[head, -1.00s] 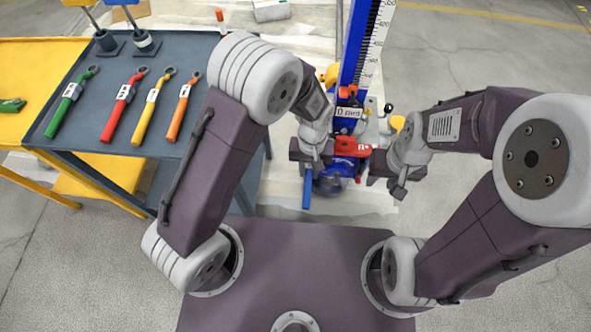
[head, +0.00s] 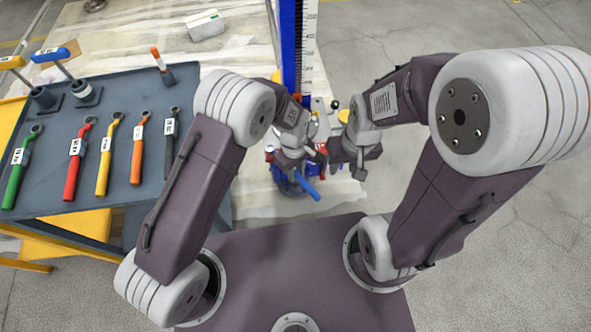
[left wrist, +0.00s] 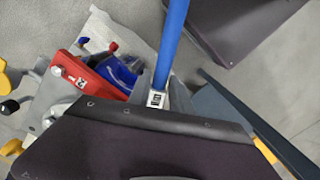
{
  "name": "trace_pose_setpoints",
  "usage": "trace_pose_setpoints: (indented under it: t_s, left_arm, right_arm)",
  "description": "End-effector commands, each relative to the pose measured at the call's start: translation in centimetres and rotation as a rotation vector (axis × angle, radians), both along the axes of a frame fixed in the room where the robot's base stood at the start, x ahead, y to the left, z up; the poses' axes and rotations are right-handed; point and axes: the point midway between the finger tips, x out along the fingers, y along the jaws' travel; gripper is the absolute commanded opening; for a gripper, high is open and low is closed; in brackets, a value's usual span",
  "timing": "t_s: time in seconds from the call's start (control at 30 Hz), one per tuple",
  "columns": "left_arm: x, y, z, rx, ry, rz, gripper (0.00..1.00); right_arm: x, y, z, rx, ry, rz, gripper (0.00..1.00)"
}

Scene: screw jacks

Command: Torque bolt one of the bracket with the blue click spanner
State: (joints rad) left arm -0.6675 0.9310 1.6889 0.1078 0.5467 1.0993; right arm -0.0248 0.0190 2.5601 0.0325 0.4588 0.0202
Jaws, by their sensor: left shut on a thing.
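The blue click spanner (head: 307,187) is held in my left gripper (head: 292,160), which is shut on it. Its blue handle points down and right in the head view. In the left wrist view the blue handle (left wrist: 171,45) runs up from a small white label beside the dark gripper body (left wrist: 150,125). A red part with a white tag (left wrist: 88,76), perhaps the bracket, lies to the left of it.
A tall blue column with a white scale (head: 297,50) stands behind my grippers. A dark-topped cart (head: 60,185) on the left carries green, red, yellow, orange and dark spanners. A white box (head: 205,25) lies at the back. The floor at right is clear.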

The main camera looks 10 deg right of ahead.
Motion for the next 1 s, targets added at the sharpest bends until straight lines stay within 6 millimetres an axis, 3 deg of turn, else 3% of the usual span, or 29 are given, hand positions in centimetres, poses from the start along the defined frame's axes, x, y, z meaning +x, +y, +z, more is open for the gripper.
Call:
trace_pose_setpoints:
  t_s: [1.0]
  left_arm:
    - [0.0, 0.0, -1.6, -0.001, -0.002, -0.001, 0.0]
  right_arm:
    - [0.0, 0.0, -0.7, 0.0, 0.0, 0.0, 0.36]
